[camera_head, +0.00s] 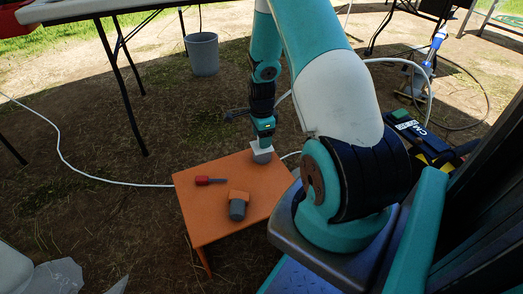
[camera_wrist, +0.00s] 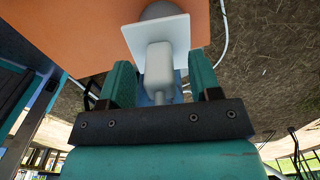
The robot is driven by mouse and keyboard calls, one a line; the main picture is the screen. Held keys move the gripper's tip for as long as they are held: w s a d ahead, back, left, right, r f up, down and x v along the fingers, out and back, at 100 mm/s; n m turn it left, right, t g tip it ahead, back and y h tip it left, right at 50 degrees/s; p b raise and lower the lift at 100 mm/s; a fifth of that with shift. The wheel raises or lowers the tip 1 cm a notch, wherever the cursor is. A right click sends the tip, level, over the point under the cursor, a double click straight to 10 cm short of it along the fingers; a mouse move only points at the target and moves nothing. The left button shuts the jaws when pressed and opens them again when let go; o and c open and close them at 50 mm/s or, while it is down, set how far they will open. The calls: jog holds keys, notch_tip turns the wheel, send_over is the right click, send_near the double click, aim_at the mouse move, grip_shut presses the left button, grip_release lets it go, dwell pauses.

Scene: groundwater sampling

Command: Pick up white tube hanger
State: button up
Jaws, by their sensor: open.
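The white tube hanger (camera_head: 261,153) is at the far right edge of the orange table, right under my gripper (camera_head: 264,137). In the wrist view the hanger (camera_wrist: 158,62) shows a square white plate and a narrower white block. The block lies between the two teal fingers of my gripper (camera_wrist: 162,78). The fingers are apart, with a gap on each side of the block, so the jaws are open around it. Part of a grey rounded thing shows beyond the plate; I cannot tell whether it is joined to the hanger.
The small orange table (camera_head: 262,190) also holds a red-handled tool (camera_head: 210,181) and a grey-and-orange device (camera_head: 238,205). A grey bin (camera_head: 202,54) stands on the ground behind. A white hose (camera_head: 110,179) runs along the ground. A black case (camera_head: 420,138) lies at right.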

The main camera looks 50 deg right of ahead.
jog(key=c, duration=1)
jog(key=shift+r, duration=0.15)
